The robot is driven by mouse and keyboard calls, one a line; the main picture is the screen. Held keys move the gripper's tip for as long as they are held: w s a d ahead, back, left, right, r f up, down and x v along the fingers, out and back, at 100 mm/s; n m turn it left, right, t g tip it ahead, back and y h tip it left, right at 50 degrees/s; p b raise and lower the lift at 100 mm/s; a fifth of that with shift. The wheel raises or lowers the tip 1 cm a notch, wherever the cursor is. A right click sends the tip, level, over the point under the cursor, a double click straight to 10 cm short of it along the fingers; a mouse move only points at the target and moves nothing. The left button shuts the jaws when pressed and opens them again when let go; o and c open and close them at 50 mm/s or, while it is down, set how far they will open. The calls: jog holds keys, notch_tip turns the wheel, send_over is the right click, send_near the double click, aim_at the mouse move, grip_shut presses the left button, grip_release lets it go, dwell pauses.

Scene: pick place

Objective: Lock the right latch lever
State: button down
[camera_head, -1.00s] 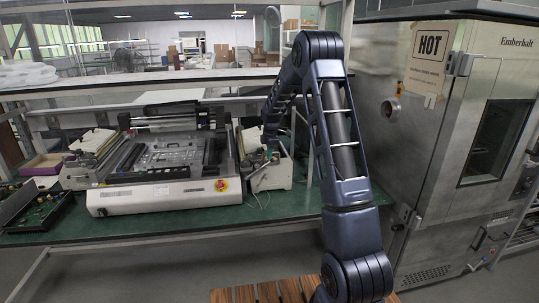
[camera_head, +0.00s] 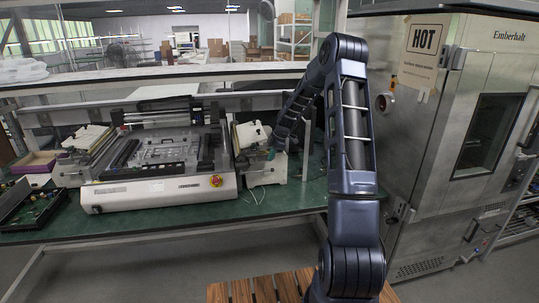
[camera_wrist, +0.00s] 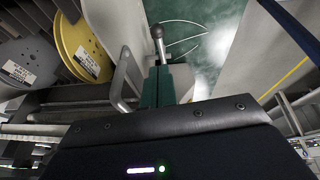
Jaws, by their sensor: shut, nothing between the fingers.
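A grey lever with a round ball knob (camera_wrist: 157,32) stands just beyond my fingertips in the wrist view; I take it for the right latch lever. My gripper (camera_wrist: 158,68) is shut and empty, its green fingers together in front of the lever's lower part. I cannot tell whether they touch it. In the head view my gripper (camera_head: 271,150) is small and partly hidden by my arm, at the light-coloured unit (camera_head: 262,172) on the right side of the printer-like machine (camera_head: 150,193). The lever cannot be made out clearly there.
In the wrist view a bent metal tube (camera_wrist: 120,80) stands close left of the fingers, and a yellow reel (camera_wrist: 82,48) lies further left. The green bench (camera_head: 170,226) carries the machine. A steel oven marked HOT (camera_head: 425,150) stands to the right.

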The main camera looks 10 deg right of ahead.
jog(key=shift+d+f+y, duration=0.55)
jog(key=shift+f+y, duration=0.25)
jog(key=shift+f, duration=0.1)
jog(key=shift+d+f+y, duration=0.2)
jog(key=shift+f+y, duration=0.45)
jog(key=shift+y, duration=0.35)
jog(key=v, duration=0.9)
jog(key=shift+r, duration=0.45)
jog(key=shift+d, duration=0.15)
